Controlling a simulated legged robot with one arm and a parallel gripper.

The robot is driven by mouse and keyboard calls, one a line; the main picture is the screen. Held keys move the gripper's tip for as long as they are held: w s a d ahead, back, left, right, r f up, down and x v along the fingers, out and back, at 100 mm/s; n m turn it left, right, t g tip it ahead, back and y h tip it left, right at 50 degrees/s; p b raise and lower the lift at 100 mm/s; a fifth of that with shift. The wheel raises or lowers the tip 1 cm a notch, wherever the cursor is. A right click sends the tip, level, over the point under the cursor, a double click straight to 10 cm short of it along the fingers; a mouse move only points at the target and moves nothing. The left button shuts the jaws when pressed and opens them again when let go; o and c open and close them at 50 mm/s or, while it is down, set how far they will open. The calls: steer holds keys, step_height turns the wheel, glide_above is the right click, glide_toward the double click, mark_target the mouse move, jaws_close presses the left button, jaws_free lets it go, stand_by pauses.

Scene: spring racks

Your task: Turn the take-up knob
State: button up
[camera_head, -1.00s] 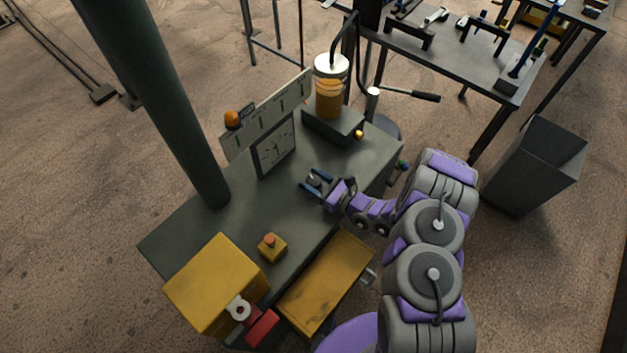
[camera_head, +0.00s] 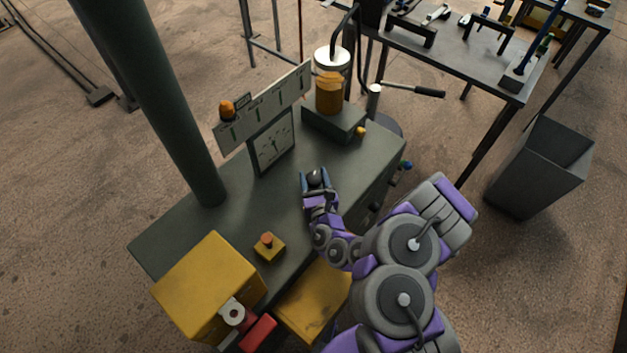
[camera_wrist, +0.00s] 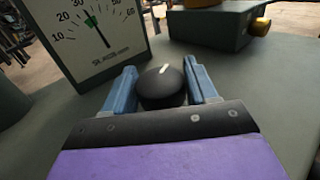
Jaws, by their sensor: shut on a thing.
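The take-up knob is a round black knob (camera_wrist: 162,88) with a white pointer line on top. It stands on the grey-green bench top and also shows in the head view (camera_head: 314,177). My gripper (camera_wrist: 160,88) has its two blue fingers on either side of the knob, shut on it; it also shows in the head view (camera_head: 314,180). In the wrist view the pointer line tilts slightly right of straight away from me. A dial gauge (camera_wrist: 95,35) stands behind the knob at the left, its needle near the middle of the scale. The dial also shows in the head view (camera_head: 273,146).
A yellow box (camera_head: 208,285) and a small yellow button box (camera_head: 268,247) sit at the bench's near end. A green post (camera_head: 150,100) rises at left. The bench top (camera_head: 240,210) around the knob is clear.

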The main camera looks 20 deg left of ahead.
steer(key=shift+f+m+t+h+b, duration=0.1)
steer(key=shift+m+t+h+b, duration=0.3)
steer(key=shift+m+h, duration=0.3)
steer(key=o, duration=0.9)
steer(key=shift+o, duration=0.2)
